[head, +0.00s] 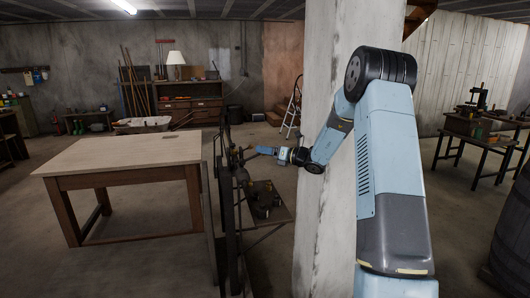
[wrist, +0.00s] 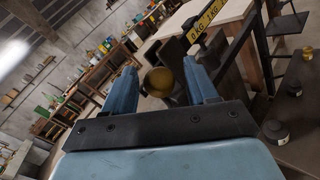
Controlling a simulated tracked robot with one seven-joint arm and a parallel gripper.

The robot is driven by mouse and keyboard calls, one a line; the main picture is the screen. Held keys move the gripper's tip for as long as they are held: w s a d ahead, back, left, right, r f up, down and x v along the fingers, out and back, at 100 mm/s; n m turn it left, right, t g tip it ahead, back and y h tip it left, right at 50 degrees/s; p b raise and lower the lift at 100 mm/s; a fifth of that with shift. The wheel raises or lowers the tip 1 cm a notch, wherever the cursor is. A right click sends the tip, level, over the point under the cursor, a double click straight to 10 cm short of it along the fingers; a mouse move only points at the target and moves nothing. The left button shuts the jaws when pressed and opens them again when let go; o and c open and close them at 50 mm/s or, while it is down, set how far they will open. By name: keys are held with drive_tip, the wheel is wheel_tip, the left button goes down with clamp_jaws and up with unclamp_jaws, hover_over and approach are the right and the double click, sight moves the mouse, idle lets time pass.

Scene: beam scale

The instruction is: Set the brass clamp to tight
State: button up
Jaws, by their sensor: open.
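A round brass knob (wrist: 158,82), which I take to be the brass clamp, shows in the wrist view between the two blue fingers of my gripper (wrist: 160,70). The fingers are apart, one on each side of the knob, with no clear contact. In the head view my gripper (head: 260,150) reaches left to the upper part of the dark beam scale (head: 229,195). The knob is too small to make out there. The scale's yellow marked bar (wrist: 206,18) shows at the top of the wrist view. I cannot tell the clamp's setting.
A wooden table (head: 130,152) stands left of the scale. A pale pillar (head: 322,100) rises close behind my arm. Open floor lies in front of the platform.

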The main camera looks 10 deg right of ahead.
drive_tip(key=shift+w+a, duration=0.25)
drive_tip(key=shift+a, duration=0.1)
clamp_jaws()
idle(0.4)
